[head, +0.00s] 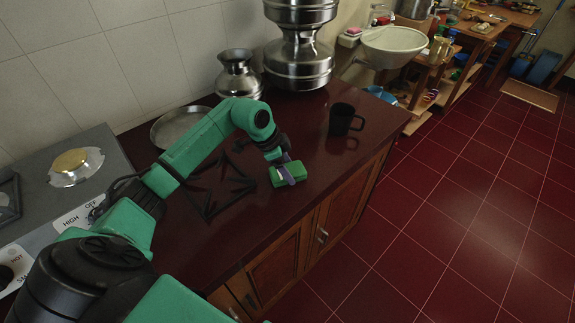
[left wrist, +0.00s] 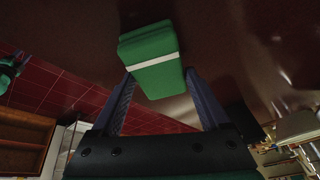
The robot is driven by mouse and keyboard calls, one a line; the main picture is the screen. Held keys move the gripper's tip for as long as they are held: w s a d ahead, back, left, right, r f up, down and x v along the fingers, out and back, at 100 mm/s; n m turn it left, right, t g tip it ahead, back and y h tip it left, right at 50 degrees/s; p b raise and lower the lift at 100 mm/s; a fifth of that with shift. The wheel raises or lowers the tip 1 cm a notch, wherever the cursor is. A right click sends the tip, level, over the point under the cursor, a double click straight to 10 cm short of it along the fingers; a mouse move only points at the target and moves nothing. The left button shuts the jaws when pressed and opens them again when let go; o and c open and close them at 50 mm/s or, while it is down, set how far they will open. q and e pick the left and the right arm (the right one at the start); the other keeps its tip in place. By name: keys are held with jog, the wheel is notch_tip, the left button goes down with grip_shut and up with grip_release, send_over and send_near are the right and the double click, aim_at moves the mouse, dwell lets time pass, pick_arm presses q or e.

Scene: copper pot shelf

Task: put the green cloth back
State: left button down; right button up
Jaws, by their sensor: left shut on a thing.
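The green cloth (head: 297,170) is a small folded block near the front edge of the dark red counter (head: 285,115). In the left wrist view the cloth (left wrist: 148,48) shows a white stripe across it and sits between my two fingers. My left gripper (head: 286,173) is shut on the cloth, with its fingers on either side. I cannot tell whether the cloth touches the counter or is just above it.
A black mug (head: 342,120) stands right of the cloth. A black trivet-like frame (head: 218,187) lies to its left. Large metal pots (head: 300,50), a metal jug (head: 238,75) and a round tray (head: 178,127) stand along the wall. A stove (head: 75,165) is at the left.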

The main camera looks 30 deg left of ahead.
pick_arm(q)
jog(key=shift+f, duration=0.1)
grip_release()
jog(key=b+v, duration=0.1)
jog(key=v, duration=1.1)
jog(key=shift+b, duration=0.35)
